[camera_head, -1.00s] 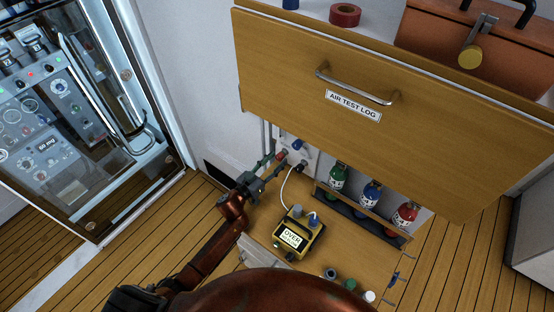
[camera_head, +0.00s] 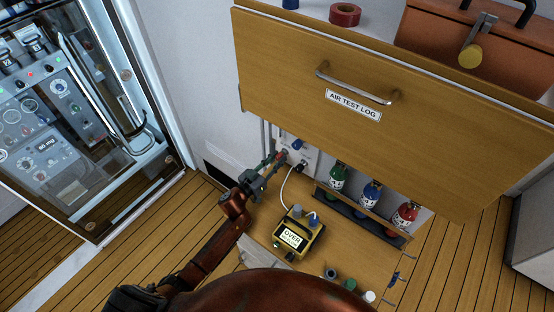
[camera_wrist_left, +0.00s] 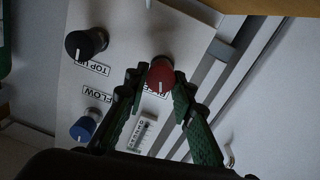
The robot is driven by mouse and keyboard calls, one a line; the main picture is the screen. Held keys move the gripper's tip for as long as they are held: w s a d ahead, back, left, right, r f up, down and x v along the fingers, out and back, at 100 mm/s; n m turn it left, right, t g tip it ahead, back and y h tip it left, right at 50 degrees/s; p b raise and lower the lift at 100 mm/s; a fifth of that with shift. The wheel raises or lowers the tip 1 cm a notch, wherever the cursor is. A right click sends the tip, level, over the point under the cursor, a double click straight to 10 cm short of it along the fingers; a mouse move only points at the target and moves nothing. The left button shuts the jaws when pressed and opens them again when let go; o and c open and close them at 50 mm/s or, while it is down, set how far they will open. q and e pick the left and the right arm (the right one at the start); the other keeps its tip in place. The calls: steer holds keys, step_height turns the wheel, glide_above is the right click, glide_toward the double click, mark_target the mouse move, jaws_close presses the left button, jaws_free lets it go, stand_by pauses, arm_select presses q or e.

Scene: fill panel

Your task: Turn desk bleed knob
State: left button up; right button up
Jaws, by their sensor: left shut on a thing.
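A red knob (camera_head: 283,154) sits on a small white panel (camera_head: 311,158) low on the wall, under the wooden drawer front. The left wrist view shows the red knob (camera_wrist_left: 160,77) close up, with a white mark line on its face. Its label is mostly covered by the knob and the fingers. My left gripper (camera_head: 274,159) has its green-padded fingers on both sides of the red knob and is shut on it; the fingers also show in the left wrist view (camera_wrist_left: 157,88). My right gripper is not in view.
On the same panel are a blue knob (camera_wrist_left: 83,128) labelled FLOW and a black knob (camera_wrist_left: 86,42) labelled TOP UP. A yellow meter (camera_head: 298,232) with a white hose stands below. Several small bottles (camera_head: 371,193) stand in a rack. The drawer front (camera_head: 300,85) overhangs the panel.

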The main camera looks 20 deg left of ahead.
arm_select(q)
steer(key=shift+m+p, duration=0.3)
steer(key=shift+m, duration=0.6)
jaws_close()
steer(key=m, duration=0.3)
steer(key=o, duration=1.1)
jaws_free()
steer(key=v, duration=1.2)
steer(key=shift+d+r, duration=0.1)
